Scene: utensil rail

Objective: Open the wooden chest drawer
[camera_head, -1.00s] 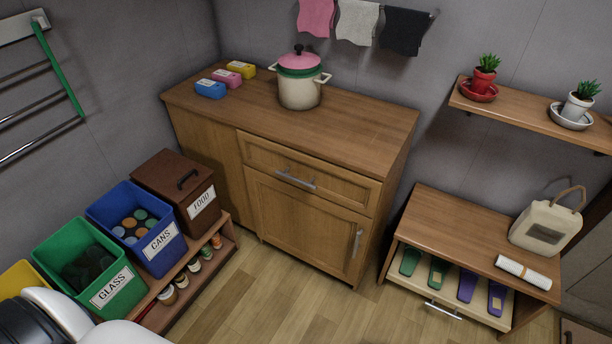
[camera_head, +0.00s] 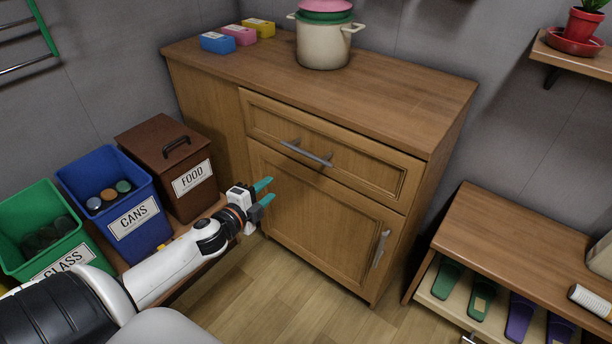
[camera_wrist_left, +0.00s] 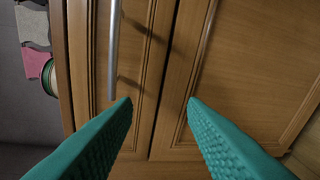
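The wooden chest (camera_head: 350,100) stands against the back wall. Its top drawer (camera_head: 350,162) is shut and has a silver bar handle (camera_head: 306,153). My left gripper (camera_head: 266,191) is open and empty, to the left of and below the handle, in front of the chest. Its teal fingers point towards the chest front. In the left wrist view the open fingers (camera_wrist_left: 162,105) show apart, with the bar handle (camera_wrist_left: 114,50) beyond the left finger's tip and nothing between them. My right gripper is in neither view.
Below the drawer is a cupboard door (camera_head: 315,215) with its own handle (camera_head: 379,248). Bins labelled food (camera_head: 192,205), cans (camera_head: 132,240) and glass (camera_head: 25,265) stand left, close to my left arm. A pot (camera_head: 323,45) is on the chest. A low cabinet (camera_head: 510,235) stands right.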

